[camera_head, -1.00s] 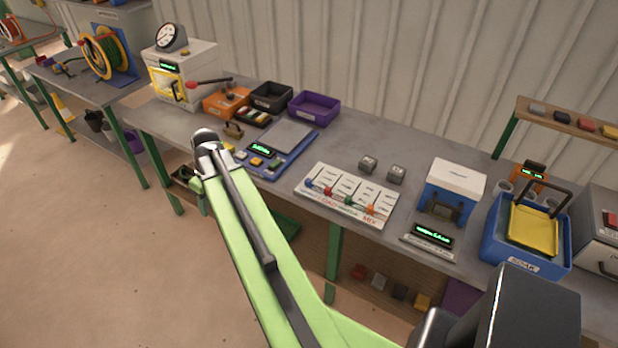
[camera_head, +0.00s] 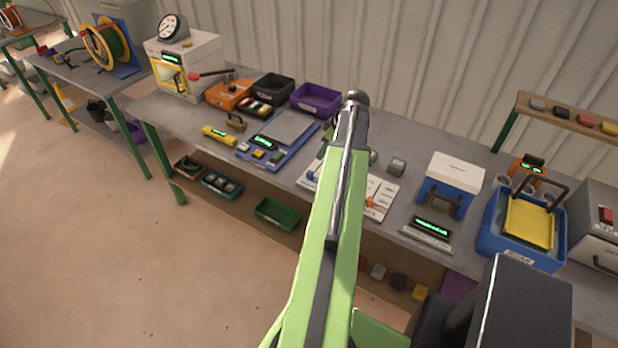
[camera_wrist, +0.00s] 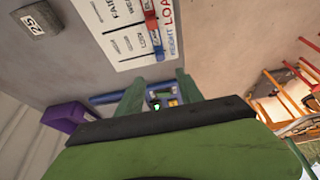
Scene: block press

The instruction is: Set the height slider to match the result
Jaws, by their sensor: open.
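The white slider board (camera_head: 383,192) lies on the bench, its middle hidden behind my arm in the head view. In the wrist view the board (camera_wrist: 110,12) shows at the top, with the blue knob (camera_wrist: 158,50) beside the HEIGHT label and a red knob (camera_wrist: 152,22) by the LOAD label. The blue knob (camera_head: 311,176) also shows left of my arm in the head view. My gripper (camera_wrist: 160,90) is open and empty, its green fingertips short of the blue knob in the picture.
A blue scale (camera_head: 275,155) with a green display stands left of the board. A blue-and-white device (camera_head: 450,185) and a display (camera_head: 432,230) stand to its right. Small grey blocks (camera_head: 397,167) sit behind it; one marked 25 (camera_wrist: 32,20) shows in the wrist view.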

